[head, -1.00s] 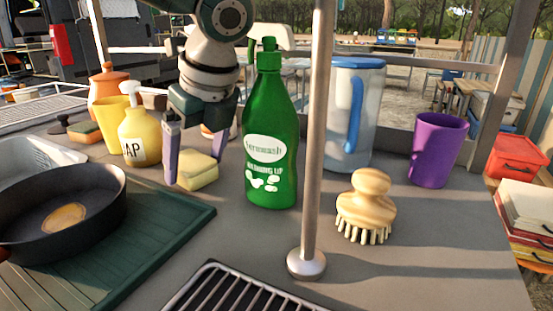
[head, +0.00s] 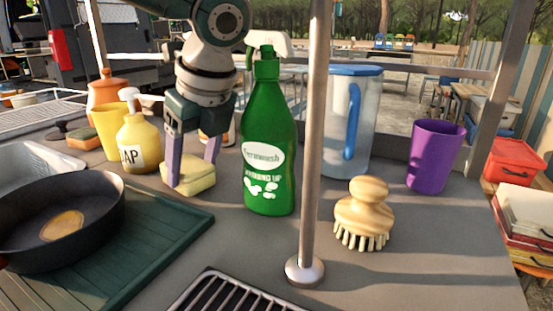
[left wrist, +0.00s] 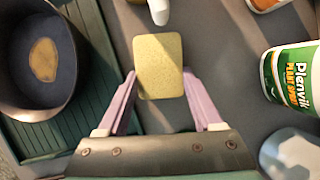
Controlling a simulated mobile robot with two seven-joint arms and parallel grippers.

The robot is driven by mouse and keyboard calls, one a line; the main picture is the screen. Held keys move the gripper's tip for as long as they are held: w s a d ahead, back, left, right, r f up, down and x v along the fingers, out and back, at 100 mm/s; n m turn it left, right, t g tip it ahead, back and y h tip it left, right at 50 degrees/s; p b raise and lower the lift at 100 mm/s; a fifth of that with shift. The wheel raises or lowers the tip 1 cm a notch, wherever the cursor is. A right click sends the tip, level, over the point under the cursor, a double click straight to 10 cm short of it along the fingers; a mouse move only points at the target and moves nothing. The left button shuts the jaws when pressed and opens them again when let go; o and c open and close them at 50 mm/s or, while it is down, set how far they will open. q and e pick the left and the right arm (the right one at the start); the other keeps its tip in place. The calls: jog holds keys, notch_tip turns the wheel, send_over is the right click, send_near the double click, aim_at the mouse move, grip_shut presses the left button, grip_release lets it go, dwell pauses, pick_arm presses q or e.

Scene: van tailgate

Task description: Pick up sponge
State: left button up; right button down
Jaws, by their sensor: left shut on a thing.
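The yellow sponge (head: 192,180) lies on the grey counter or just above it; I cannot tell which. It sits left of the green washing-up bottle (head: 268,130). My left gripper (head: 192,172) comes down from above with its two purple fingers on opposite sides of the sponge, shut on it. In the left wrist view the sponge (left wrist: 159,62) sits between the fingertips (left wrist: 159,76), with its far part sticking out beyond them. My right gripper does not show.
The yellow soap bottle (head: 138,143) stands close left of the sponge. A dark pan (head: 95,215) rests on the green drainer (head: 165,245) in front. A metal pole (head: 312,150) and wooden brush (head: 363,213) are to the right. A green-and-white container (left wrist: 292,80) shows in the left wrist view.

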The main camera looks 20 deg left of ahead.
aim_at(192, 170)
pick_arm(q)
jog(key=r+p, duration=0.2)
jog(key=r, duration=0.5)
jog(key=shift+s+r, duration=0.15)
jog(key=shift+s, duration=0.05)
jog(key=s+a+p, duration=0.1)
jog(key=s+p, duration=0.1)
jog(key=s, duration=1.7)
jog(key=shift+s+a+f, duration=0.2)
jog(key=shift+a+f, duration=0.05)
jog(key=shift+f, duration=0.05)
